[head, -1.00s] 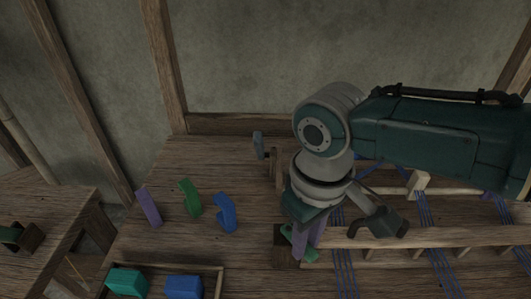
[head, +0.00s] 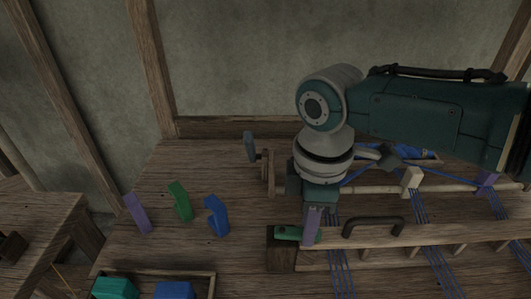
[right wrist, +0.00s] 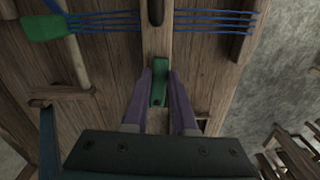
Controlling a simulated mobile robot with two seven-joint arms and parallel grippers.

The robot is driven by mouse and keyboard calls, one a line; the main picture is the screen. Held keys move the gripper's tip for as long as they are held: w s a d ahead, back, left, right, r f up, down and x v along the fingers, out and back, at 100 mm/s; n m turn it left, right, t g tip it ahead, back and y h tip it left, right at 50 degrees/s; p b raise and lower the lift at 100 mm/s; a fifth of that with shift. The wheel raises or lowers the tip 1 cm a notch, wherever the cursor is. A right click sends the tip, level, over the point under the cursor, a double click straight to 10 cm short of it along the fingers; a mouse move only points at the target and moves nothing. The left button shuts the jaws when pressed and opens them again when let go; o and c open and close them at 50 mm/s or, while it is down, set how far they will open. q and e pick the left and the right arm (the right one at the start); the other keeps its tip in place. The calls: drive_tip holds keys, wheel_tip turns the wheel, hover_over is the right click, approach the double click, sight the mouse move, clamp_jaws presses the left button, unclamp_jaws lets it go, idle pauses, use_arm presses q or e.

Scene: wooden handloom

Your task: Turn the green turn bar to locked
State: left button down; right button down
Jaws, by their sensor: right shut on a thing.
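The green turn bar (head: 289,233) sits on top of the dark wooden block (head: 281,258) at the left end of the loom's front beam (head: 430,236). In the head view it lies about in line with the beam and reaches from the block toward it. My right gripper (head: 311,240) points down, its purple fingers shut on the bar. In the right wrist view the green bar (right wrist: 158,84) shows between the two fingertips (right wrist: 160,78). The fingers hide part of the bar in the head view. My left gripper is not in view.
A dark handle (head: 373,225) stands on the beam right of my gripper. Blue threads (head: 425,210) run across the loom. A grey-handled crank (head: 250,147) stands behind. Purple (head: 137,213), green (head: 180,201) and blue (head: 216,215) pieces lie left, above an open tray (head: 212,287).

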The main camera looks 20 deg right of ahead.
drive_tip(key=shift+w+n, duration=0.15)
drive_tip(key=shift+n, duration=0.25)
drive_tip(key=c, duration=0.7)
unclamp_jaws()
drive_tip(key=shift+r, duration=0.1)
drive_tip(key=shift+r, duration=0.4)
wheel_tip(320, 180, up, 9)
drive_tip(key=shift+p, duration=1.2)
